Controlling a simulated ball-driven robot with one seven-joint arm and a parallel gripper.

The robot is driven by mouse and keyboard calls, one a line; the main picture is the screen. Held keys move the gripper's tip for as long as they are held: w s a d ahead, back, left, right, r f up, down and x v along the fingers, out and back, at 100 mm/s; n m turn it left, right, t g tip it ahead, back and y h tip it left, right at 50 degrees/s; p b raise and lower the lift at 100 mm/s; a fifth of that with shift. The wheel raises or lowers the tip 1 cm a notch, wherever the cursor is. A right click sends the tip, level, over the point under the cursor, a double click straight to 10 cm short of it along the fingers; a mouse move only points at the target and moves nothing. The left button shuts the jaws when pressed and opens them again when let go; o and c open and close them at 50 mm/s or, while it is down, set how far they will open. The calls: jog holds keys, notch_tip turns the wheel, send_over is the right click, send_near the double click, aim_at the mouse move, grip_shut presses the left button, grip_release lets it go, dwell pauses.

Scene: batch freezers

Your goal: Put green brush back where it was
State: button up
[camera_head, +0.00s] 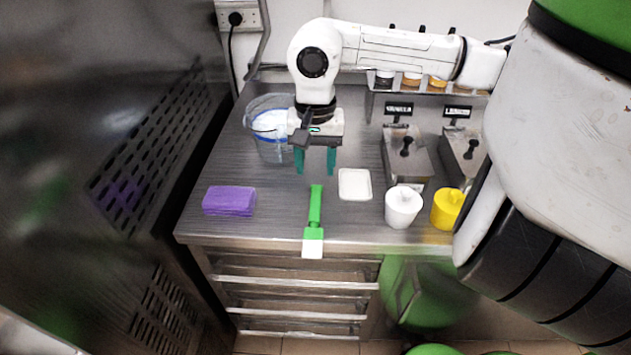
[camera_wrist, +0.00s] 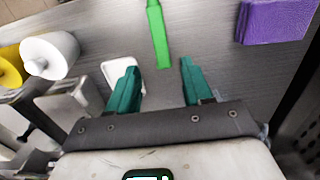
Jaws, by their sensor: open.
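The green brush (camera_head: 315,213) lies on the steel counter near its front edge, with its white end at the edge and its green handle pointing back toward my gripper. My gripper (camera_head: 315,172) is open and empty, above the counter just behind the handle end. In the wrist view the green handle (camera_wrist: 158,35) lies ahead of the gap between the teal fingers (camera_wrist: 160,82), and the white end is out of frame. A small white tray (camera_head: 355,184) lies flat and empty to the right of the brush.
A purple sponge stack (camera_head: 229,201) is on the left. A clear bucket (camera_head: 267,144) stands behind my gripper. A white container (camera_head: 403,207), a yellow container (camera_head: 447,209) and labelled metal bins (camera_head: 407,155) stand on the right. A dark machine (camera_head: 110,150) borders the counter's left side.

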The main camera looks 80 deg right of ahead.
jog(key=shift+r, duration=1.1)
